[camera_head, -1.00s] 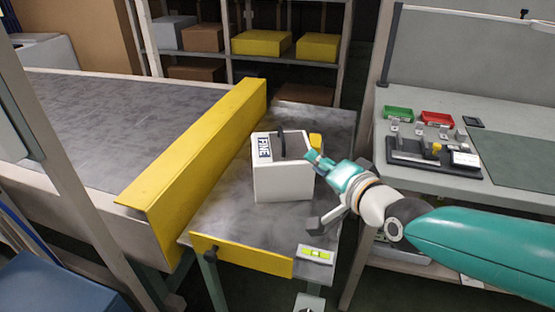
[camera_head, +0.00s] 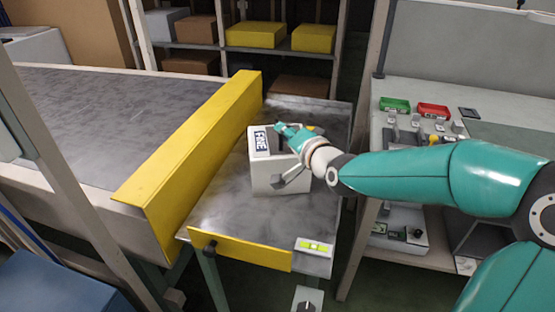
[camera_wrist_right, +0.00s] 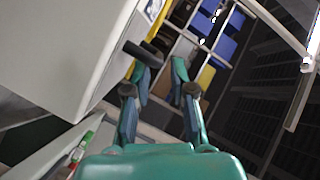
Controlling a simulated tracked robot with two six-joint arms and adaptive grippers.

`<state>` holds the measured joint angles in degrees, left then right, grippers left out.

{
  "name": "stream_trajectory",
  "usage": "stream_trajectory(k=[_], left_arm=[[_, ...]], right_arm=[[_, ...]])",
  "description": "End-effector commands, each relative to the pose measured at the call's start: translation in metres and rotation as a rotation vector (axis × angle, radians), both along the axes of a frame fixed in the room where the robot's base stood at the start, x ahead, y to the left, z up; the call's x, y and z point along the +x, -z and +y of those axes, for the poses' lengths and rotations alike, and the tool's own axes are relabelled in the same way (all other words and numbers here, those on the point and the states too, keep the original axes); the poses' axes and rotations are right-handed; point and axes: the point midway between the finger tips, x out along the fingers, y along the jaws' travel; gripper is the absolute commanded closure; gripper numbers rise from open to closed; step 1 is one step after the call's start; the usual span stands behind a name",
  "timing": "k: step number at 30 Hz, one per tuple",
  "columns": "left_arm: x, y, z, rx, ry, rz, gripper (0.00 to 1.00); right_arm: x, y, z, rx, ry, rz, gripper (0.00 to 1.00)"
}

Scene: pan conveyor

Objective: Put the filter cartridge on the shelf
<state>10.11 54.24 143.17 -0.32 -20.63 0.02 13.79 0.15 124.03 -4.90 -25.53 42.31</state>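The filter cartridge, a white box (camera_head: 266,175) with a "FINE" label and a dark handle on top, stands upright on the grey outfeed table (camera_head: 222,212). My right gripper (camera_head: 287,131) is at the top of the box, over the handle, and hides part of it. The shelf rack (camera_head: 290,53) stands at the back. My left gripper is not in view.
A yellow guard rail (camera_head: 200,128) runs left of the cartridge, beside the wide conveyor (camera_head: 95,105). Yellow boxes (camera_head: 254,35) and brown boxes stand on the rack. A workbench (camera_head: 480,121) with green and red bins is on the right.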

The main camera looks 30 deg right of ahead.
Motion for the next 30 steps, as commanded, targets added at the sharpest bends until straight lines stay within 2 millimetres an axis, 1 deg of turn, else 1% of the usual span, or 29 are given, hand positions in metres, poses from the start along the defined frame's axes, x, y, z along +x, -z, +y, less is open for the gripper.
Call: stream_trajectory(k=[6, 9, 12, 17, 18, 20, 21, 22, 30], left_arm=[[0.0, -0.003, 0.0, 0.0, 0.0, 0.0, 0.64], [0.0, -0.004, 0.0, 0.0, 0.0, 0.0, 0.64], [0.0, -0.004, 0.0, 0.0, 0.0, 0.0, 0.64], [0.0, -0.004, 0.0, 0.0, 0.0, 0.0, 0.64], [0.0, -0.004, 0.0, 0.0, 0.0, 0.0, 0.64], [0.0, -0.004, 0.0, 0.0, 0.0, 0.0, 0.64], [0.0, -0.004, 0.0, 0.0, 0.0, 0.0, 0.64], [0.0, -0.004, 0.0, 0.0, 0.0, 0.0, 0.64], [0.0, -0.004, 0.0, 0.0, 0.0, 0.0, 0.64]], right_arm=[[0.03, 0.009, -0.005, 0.001, -0.001, 0.004, 0.76], [0.039, 0.011, -0.006, 0.001, -0.001, 0.003, 0.76], [0.042, 0.011, -0.007, 0.0, 0.0, 0.001, 0.76], [0.042, 0.011, -0.007, 0.0, 0.001, 0.001, 0.76], [0.042, 0.011, -0.007, 0.0, 0.001, 0.001, 0.8], [0.042, 0.012, -0.007, 0.0, 0.001, 0.001, 0.9], [0.042, 0.011, -0.007, 0.0, 0.001, 0.001, 0.96], [0.042, 0.012, -0.007, 0.0, 0.001, 0.001, 1.0], [0.041, 0.012, -0.007, 0.001, 0.001, 0.003, 1.0]])
